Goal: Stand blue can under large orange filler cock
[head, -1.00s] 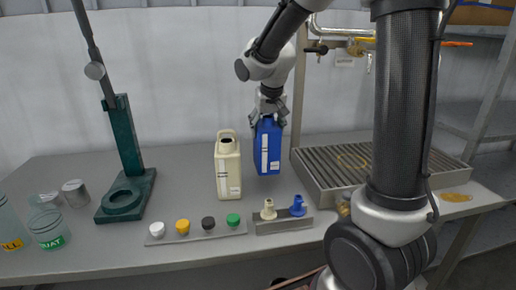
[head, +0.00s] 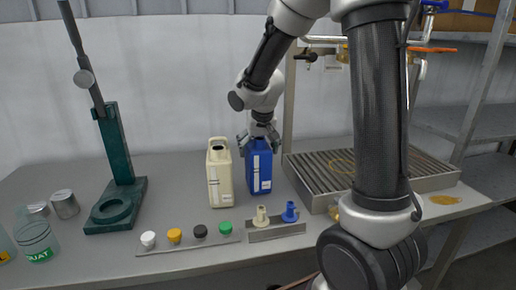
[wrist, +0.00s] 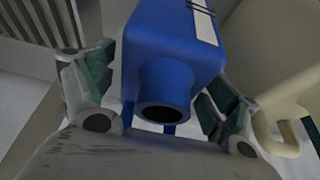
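The blue can (head: 259,171) stands upright on the bench, close beside the cream can and left of the slatted drip tray. My gripper (head: 259,143) is over its top, with fingers spread either side. In the wrist view my gripper (wrist: 155,100) is open around the blue can's neck (wrist: 166,82); the dark mouth is uncapped and faces the camera. An orange lever (head: 458,50) shows on the pipework at upper right, above the drip tray (head: 325,199). The outlet below it is partly hidden by my arm.
The cream can (head: 220,183) stands just left of the blue can. Colored caps lie on a front strip (head: 190,247), and a small rack (head: 276,232) holds cream and blue fittings. A green stand (head: 122,170) is at left. A post (head: 289,100) rises behind the tray.

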